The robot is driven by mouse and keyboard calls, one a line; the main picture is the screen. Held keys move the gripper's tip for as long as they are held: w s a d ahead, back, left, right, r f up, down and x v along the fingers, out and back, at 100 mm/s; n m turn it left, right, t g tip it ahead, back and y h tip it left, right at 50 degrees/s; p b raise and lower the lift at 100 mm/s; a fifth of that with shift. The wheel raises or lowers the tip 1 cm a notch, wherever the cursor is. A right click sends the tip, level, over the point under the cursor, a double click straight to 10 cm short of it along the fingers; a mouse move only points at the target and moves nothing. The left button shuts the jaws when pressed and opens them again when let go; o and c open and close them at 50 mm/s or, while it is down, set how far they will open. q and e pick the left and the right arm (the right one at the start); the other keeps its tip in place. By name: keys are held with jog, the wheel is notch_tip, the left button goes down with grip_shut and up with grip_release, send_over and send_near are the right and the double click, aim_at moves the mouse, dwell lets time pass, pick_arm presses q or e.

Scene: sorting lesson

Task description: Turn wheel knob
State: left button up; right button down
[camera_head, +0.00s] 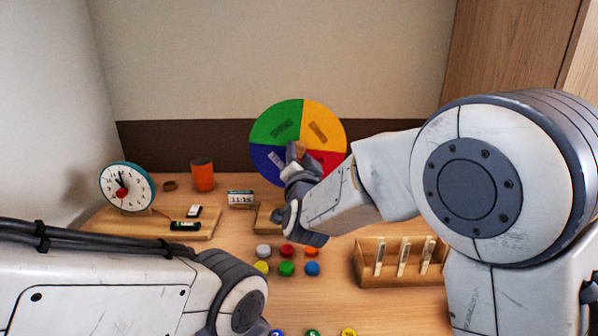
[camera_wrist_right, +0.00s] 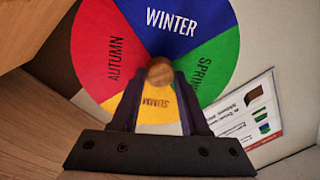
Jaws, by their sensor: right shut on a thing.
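The season wheel (camera_head: 275,125) stands upright at the back of the table, with green, yellow, red and blue quarters. In the head view green is upper left and yellow upper right. Its round wooden knob (camera_head: 299,147) is at the centre. My right gripper (camera_head: 296,157) reaches it from the front. In the right wrist view the wheel (camera_wrist_right: 205,30) reads WINTER, SPRING, SUMMER and AUTUMN, partly hidden by the fingers. There the gripper (camera_wrist_right: 160,82) is shut on the knob (camera_wrist_right: 160,71), one finger on each side. My left arm shows at the lower left; its gripper is out of view.
A clock (camera_head: 127,187) on a wooden board (camera_head: 150,222), an orange cup (camera_head: 203,174) and a small 11:15 display (camera_head: 240,198) stand left of the wheel. Several coloured discs (camera_head: 286,268) lie in front. A wooden rack (camera_head: 390,278) with white sticks stands right.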

jog(key=m+b, duration=0.3)
jog(key=m, duration=0.1)
jog(key=m+b, duration=0.1)
jog(key=b, duration=0.1)
jog(key=shift+a+f+m+h+b, duration=0.1)
jog(key=shift+f+m+h+b, duration=0.2)
jog(key=shift+m+b, duration=0.1)
jog(key=shift+r+m+b, duration=0.15)
jog(key=shift+m+b, duration=0.8)
jog(key=shift+m, duration=0.25)
jog(key=shift+c, duration=2)
grip_release()
jog(key=shift+s, duration=0.1)
jog(key=s+p, duration=0.1)
jog(key=s, duration=0.9)
jog(key=shift+f, duration=0.4)
